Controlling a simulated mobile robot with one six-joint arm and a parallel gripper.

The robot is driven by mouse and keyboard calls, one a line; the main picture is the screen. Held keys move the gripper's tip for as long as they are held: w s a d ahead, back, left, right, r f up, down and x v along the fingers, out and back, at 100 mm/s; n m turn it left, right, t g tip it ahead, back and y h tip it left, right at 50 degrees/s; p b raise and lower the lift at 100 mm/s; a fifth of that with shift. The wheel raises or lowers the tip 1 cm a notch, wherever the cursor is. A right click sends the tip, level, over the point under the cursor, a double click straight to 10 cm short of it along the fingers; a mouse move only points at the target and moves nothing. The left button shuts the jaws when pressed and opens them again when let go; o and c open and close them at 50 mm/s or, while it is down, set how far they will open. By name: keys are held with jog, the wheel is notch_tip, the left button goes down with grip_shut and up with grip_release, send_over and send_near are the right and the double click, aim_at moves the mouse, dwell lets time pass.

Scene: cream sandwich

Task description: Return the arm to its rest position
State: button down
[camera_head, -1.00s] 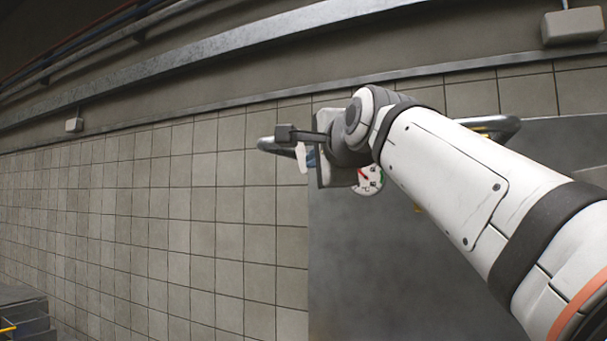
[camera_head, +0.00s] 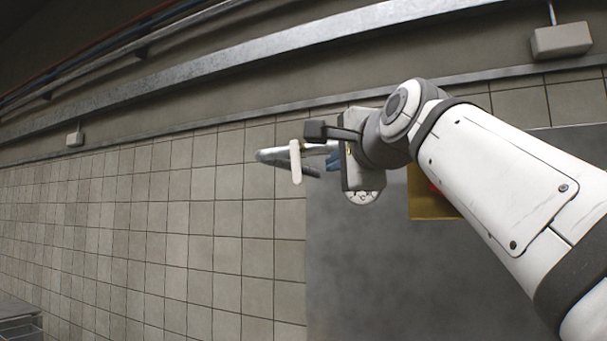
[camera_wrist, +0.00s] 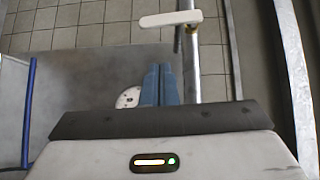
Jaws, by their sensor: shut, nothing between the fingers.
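My gripper (camera_head: 333,160) is at the end of my white arm, which reaches in from the right in the head view. Its blue fingers are partly hidden by my wrist there. In the wrist view my gripper (camera_wrist: 160,68) shows its two blue fingers pressed together, with nothing between them. The gripper is in the air above a grey metal surface (camera_head: 400,275), apart from it as far as I can tell.
A white bar (camera_head: 296,162) is beside a metal rail (camera_head: 268,155), near my gripper in the picture. A round white dial (camera_head: 363,197) and a yellow object (camera_head: 430,195) are partly hidden by my arm. A blue tube (camera_wrist: 29,110) shows at left.

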jog(key=b+v, duration=0.1)
jog(key=v, duration=0.6)
jog(key=shift+s, duration=0.3)
jog(key=shift+r, duration=0.1)
jog(key=w+d+f+n+g+h, duration=0.15)
jog(key=f+n+g, duration=0.25)
jog(key=f, duration=1.3)
jog(key=w+f+n+g+h, duration=0.1)
jog(key=w+f+n+g, duration=0.2)
jog(key=f, duration=1.3)
jog(key=s+f+n+g, duration=0.2)
jog(key=s+f, duration=0.3)
jog(key=f, duration=0.4)
jog(key=s+d+f+n+g+h, duration=0.1)
jog(key=s+f+n+g, duration=0.1)
jog(key=s+f, duration=0.3)
jog(key=s+d+f+n+g, duration=0.1)
jog(key=s+f+n+g, duration=0.2)
jog(key=f, duration=1)
jog(key=shift+s+n+h, duration=0.35)
jog(key=shift+s+n, duration=0.05)
jog(key=shift+s, duration=0.65)
jog(key=shift+f, duration=0.15)
